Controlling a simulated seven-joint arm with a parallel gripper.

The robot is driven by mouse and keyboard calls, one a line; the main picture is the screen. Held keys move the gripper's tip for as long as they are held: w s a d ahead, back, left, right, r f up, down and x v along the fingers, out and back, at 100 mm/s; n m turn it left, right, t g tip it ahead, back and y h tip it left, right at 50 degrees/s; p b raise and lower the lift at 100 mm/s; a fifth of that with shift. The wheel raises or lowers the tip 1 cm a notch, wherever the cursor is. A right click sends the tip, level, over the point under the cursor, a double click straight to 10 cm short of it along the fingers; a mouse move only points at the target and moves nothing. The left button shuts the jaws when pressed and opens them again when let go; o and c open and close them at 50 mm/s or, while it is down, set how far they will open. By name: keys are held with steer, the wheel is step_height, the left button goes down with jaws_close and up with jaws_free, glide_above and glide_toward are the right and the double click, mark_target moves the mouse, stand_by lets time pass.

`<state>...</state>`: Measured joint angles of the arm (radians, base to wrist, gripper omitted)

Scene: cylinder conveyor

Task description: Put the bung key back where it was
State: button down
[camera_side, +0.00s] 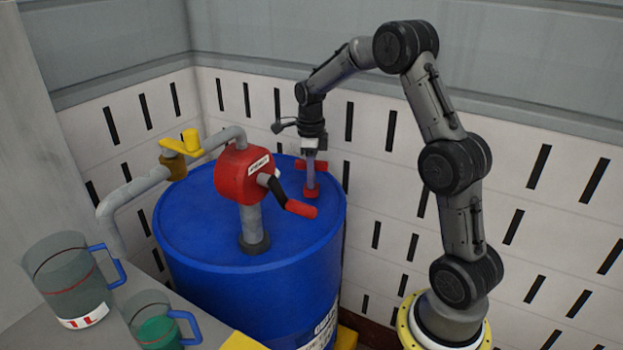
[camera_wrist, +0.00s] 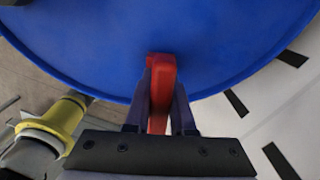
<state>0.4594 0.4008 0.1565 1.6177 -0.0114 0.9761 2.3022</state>
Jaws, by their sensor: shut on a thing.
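The bung key is a red piece with a crossbar (camera_side: 325,166) and a lower red end (camera_side: 311,191), at the back right of the blue drum's top (camera_side: 195,222). My gripper (camera_side: 311,181) points down there, its fingers overlapping the red parts. In the wrist view the red key (camera_wrist: 162,85) stands between my two fingers, and my gripper (camera_wrist: 160,112) is shut on it. The blue drum fills the top of that view. Whether the lower red end touches or sits in the drum top is hard to tell.
A red hand pump (camera_side: 238,180) with a red-gripped crank stands on the drum, left of my gripper. A grey pipe (camera_side: 135,190) with a yellow-levered valve (camera_side: 183,146) runs left. Two jugs (camera_side: 75,280) (camera_side: 158,325) stand front left. A slotted wall (camera_side: 375,130) is close behind.

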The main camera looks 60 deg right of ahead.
steer(key=shift+f, duration=0.4)
steer(key=shift+f, duration=0.2)
steer(key=c, duration=0.8)
jaws_free()
steer(key=shift+o, duration=0.2)
steer(key=shift+r, duration=0.1)
